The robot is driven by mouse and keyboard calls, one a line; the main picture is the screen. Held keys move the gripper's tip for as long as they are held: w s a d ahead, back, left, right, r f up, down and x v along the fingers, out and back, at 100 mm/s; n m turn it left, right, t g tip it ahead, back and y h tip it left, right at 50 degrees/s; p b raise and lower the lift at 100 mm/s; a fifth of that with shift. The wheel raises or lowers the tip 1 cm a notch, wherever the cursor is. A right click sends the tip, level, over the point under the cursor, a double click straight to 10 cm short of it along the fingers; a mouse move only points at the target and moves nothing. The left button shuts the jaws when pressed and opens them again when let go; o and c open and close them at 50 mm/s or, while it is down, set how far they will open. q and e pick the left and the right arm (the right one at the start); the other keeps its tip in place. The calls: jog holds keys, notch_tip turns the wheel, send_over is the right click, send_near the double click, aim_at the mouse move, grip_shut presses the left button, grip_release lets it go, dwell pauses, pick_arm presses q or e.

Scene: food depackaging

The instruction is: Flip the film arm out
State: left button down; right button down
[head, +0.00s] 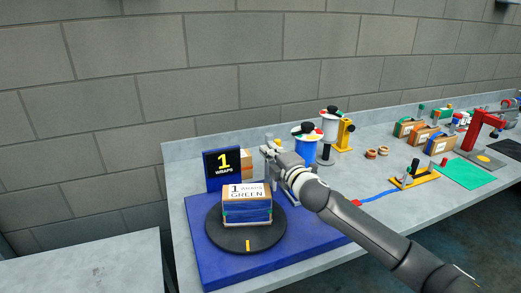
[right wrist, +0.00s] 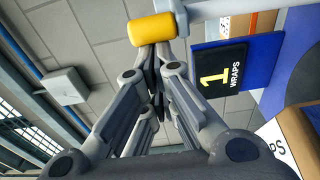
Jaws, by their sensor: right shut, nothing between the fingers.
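My right gripper (head: 266,150) reaches in from the lower right to the back of the blue wrapping base (head: 205,250). Its fingers (right wrist: 155,70) are shut with nothing between them. In the right wrist view, a yellow cylindrical knob (right wrist: 151,27) lies just beyond the fingertips, touching or very close; I cannot tell which. A pale bar (right wrist: 207,9) runs right from it, seemingly the film arm. My gripper and forearm hide most of that mechanism in the head view. My left gripper is not in view.
A boxed stack labelled "1 wraps green" (head: 247,192) sits on the dark turntable (head: 222,238). The "1 wraps" sign (head: 222,166) stands behind it. Blue (head: 306,148) and white (head: 329,125) film rolls stand to the right. Boxes and a red press (head: 477,130) are farther right.

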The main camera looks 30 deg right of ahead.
jog(key=shift+s+d, duration=0.3)
jog(key=shift+d, duration=0.3)
jog(key=shift+d+r, duration=0.15)
jog(key=shift+d, duration=0.1)
